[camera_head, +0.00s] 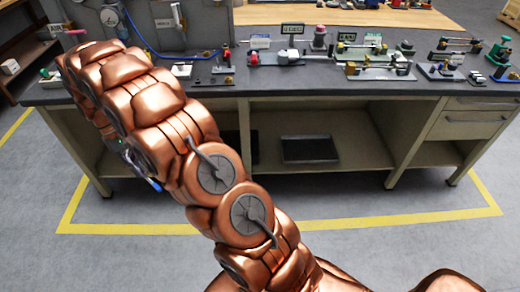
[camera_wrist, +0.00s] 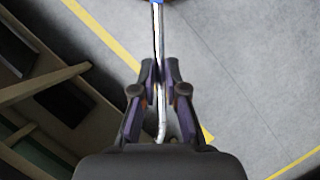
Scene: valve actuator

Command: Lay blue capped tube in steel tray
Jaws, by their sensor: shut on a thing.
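My gripper (camera_wrist: 159,72) is shut on a thin, pale metallic tube (camera_wrist: 157,40) in the wrist view. The tube's blue end (camera_wrist: 179,6) shows at the top edge, and its other end bends slightly between the fingers. In the head view my gripper is mostly hidden behind my arm, low in front of the bench; a small blue part (camera_head: 155,184) shows there. A dark, shallow rectangular tray (camera_head: 310,149) lies on the bench's lower shelf, right of my arm. I cannot tell from its look whether it is steel. No tube is visible in it.
The bench top (camera_head: 300,82) holds several fixtures and valve parts. The lower shelf (camera_head: 365,155) is open at the front, with clear room right of the tray. Bench legs (camera_head: 402,150) and drawers (camera_head: 472,125) bound it. Yellow lines (camera_head: 330,222) mark the clear floor.

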